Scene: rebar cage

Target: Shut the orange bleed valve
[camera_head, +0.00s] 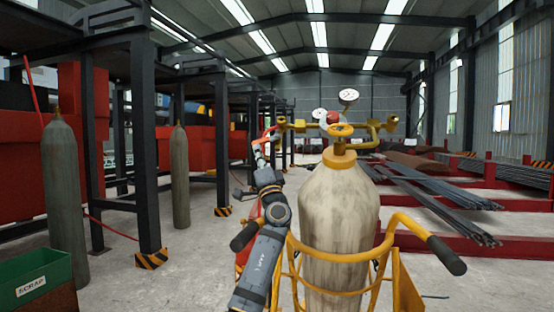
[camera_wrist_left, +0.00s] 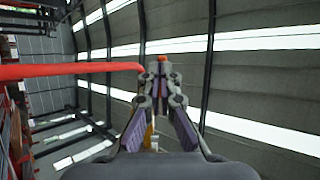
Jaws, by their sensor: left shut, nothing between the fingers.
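A large pale gas cylinder (camera_head: 338,215) stands upright in a yellow cart, with a brass regulator assembly (camera_head: 380,127) and a yellow handwheel (camera_head: 340,130) on top. A small orange-red part (camera_head: 269,132), which may be the bleed valve's lever, shows at the left end of the brass assembly. My left gripper (camera_head: 258,146) is just below it. In the left wrist view the fingers (camera_wrist_left: 161,78) are shut and empty, pointing up. A small orange tip (camera_wrist_left: 163,58) shows just beyond them; whether they touch is unclear. My right gripper is not in view.
Two gauges (camera_head: 348,95) rise above the assembly. A red bar or hose (camera_wrist_left: 70,70) comes in from the left, close to the fingertips in the wrist view. The cart's handles (camera_head: 446,255) flank the cylinder. Other cylinders (camera_head: 180,178) and steel posts stand left.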

